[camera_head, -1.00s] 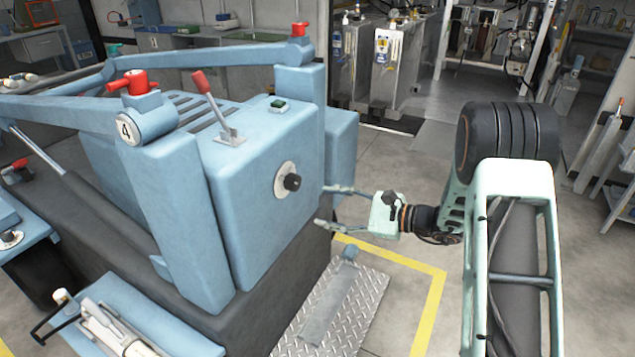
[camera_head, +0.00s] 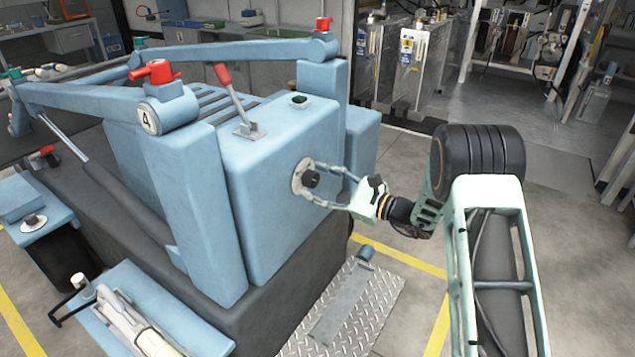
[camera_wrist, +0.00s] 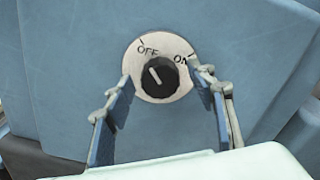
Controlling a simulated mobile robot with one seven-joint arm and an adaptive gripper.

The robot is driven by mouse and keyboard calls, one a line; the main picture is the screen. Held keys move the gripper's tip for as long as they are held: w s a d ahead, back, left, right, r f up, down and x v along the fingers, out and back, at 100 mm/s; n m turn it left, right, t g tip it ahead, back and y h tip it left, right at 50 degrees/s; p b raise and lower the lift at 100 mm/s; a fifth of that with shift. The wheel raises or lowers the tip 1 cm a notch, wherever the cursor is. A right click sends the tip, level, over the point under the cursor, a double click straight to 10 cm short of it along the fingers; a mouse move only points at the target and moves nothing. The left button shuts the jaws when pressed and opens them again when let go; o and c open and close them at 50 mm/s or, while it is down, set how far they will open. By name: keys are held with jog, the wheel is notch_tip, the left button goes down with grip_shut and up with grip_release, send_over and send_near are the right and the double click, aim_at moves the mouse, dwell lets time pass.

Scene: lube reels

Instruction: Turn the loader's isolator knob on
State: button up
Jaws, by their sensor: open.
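The isolator knob (camera_head: 311,180) is a black round knob on a pale disc on the face of the blue loader (camera_head: 275,215). In the wrist view the knob (camera_wrist: 160,75) has a white pointer line slanting up and left toward the OFF mark. The ON mark is at the upper right of the disc (camera_wrist: 178,43). My gripper (camera_head: 309,179) is open at the disc, with its fingers on either side of the knob. In the wrist view the fingertips (camera_wrist: 160,76) stand apart from the knob's sides, with gaps showing. The exact depth of the fingertips is unclear.
A red-handled lever (camera_head: 232,100) and a green button (camera_head: 300,99) are on the loader's top. A blue lift arm (camera_head: 240,53) runs behind. A diamond-plate step (camera_head: 350,315) lies below. Open floor is to the right.

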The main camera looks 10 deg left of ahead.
jog(key=shift+a, duration=0.1)
jog(key=shift+c, duration=0.5)
jog(key=c, duration=1.1)
jog(key=shift+o, duration=0.2)
jog(key=shift+w+m, duration=0.1)
jog(key=shift+m, duration=0.2)
jog(key=m+p, duration=0.1)
jog(key=m, duration=0.2)
jog(key=shift+r, duration=0.15)
jog(key=m+p, duration=0.3)
jog(key=m, duration=0.3)
jog(key=shift+p, duration=0.35)
jog(key=m+p, duration=0.3)
jog(key=m, duration=0.2)
jog(key=shift+m+p, duration=0.7)
jog(key=shift+m, duration=0.9)
jog(key=shift+f, duration=0.2)
